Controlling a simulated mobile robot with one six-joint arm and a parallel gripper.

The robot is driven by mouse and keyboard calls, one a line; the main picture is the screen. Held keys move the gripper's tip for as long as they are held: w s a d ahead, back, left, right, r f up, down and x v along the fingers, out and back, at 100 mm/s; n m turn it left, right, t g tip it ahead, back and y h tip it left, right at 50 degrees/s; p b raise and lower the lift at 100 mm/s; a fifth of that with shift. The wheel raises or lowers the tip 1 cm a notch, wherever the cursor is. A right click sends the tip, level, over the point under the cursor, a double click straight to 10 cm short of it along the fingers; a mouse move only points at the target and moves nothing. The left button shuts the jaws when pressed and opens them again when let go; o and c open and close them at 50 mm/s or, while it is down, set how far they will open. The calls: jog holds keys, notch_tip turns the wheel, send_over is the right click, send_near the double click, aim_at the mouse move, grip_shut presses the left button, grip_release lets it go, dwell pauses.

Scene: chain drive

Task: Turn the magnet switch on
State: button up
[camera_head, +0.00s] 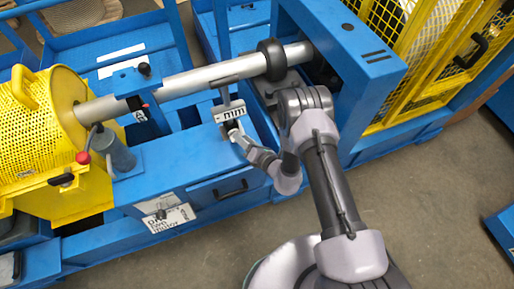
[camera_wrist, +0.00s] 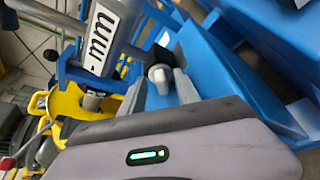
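A gauge with a white plate marked "mm" (camera_head: 230,111) stands on the blue frame below the long grey shaft. The plate also shows in the wrist view (camera_wrist: 106,38). A small grey-and-black knob (camera_wrist: 159,74), apparently the magnet switch, lies ahead of my gripper in the wrist view. My gripper (camera_wrist: 158,80) has its two grey fingers apart, one on each side of the knob. I cannot tell whether either fingertip touches it. In the head view my gripper (camera_head: 234,130) is just below the plate and hides the knob.
The grey shaft (camera_head: 205,77) runs above, from a yellow mesh guard (camera_head: 38,110) to the blue housing (camera_head: 345,50). A red-tipped lever (camera_head: 84,157) is at the left. A drawer with a black handle (camera_head: 231,188) is below my gripper. Open floor lies at the front right.

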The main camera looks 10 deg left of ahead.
jog(key=p+v, duration=0.4)
jog(key=v, duration=1.1)
jog(key=shift+s+d, duration=0.2)
jog(key=shift+d, duration=0.05)
jog(key=shift+r, duration=0.1)
jog(key=shift+c, duration=0.5)
